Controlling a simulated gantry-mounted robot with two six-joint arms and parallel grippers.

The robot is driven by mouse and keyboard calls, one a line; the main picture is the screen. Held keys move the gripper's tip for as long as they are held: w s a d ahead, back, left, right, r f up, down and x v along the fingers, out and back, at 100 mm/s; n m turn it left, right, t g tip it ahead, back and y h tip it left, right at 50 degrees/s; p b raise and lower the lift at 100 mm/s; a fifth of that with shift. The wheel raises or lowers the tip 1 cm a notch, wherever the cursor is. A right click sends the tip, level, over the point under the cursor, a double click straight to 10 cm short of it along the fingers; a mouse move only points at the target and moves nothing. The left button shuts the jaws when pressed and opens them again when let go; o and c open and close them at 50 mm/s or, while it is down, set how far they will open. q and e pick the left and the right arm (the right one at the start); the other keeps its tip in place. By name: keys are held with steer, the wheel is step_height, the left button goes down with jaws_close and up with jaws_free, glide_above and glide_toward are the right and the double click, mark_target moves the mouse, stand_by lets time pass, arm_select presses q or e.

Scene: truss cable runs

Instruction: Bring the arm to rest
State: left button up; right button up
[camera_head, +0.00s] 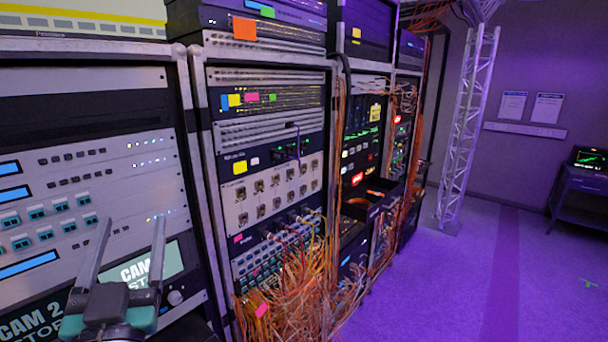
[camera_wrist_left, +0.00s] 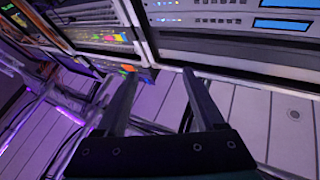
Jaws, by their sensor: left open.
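My left gripper (camera_head: 130,248) is at the lower left of the head view, in front of the nearest equipment rack (camera_head: 185,130). Its two fingers point up and stand apart, with nothing between them. I cannot tell from the head view whether the fingers touch the rack panel. My right gripper does not show in either view.
Orange cables (camera_head: 300,290) hang in a tangle from the middle rack. A open drawer (camera_head: 375,198) juts out farther along. A lattice truss (camera_head: 467,125) stands at the back, with a small table (camera_head: 582,182) at right.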

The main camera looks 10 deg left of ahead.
arm_select(q)
steer(key=s+d+r+m+t+h+p, duration=0.1)
steer(key=s+d+r+m+t+h, duration=0.1)
steer(key=s+d+r+t+h, duration=0.35)
steer(key=s+d+r+m+t+h+p, duration=0.2)
steer(key=s+d+r+m+h, duration=0.15)
steer(key=d+r+h, duration=0.6)
steer(key=a+r+y+p, duration=0.1)
steer(key=a+r+p, duration=0.2)
steer(key=r+p, duration=1.5)
steer(key=shift+r+n+y, duration=0.3)
steer(key=shift+r+n, duration=0.15)
steer(key=shift+r, duration=0.15)
steer(key=shift+s+a, duration=0.1)
